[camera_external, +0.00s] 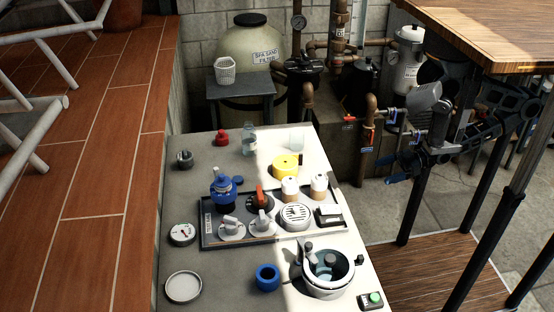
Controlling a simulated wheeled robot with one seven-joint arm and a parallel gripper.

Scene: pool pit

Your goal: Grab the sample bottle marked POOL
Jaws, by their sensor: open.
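A small clear bottle (249,139) stands upright near the far edge of the grey and white worktop. No POOL marking can be read on it at this size. A second clear container (296,138), like a cup, stands to its right. Which one bears the marking cannot be told. My gripper (391,168) is at the right, beyond the worktop's right edge and well apart from both. Its blue-tipped fingers are open, point left and hold nothing.
On the worktop (217,280) are a red knob (221,138), a yellow round piece (285,166), a tray (212,240) of fittings, a blue ring (267,277) and a pump pot (328,273). Pipes (371,125) stand behind my gripper. A wooden tabletop (490,30) overhangs at upper right.

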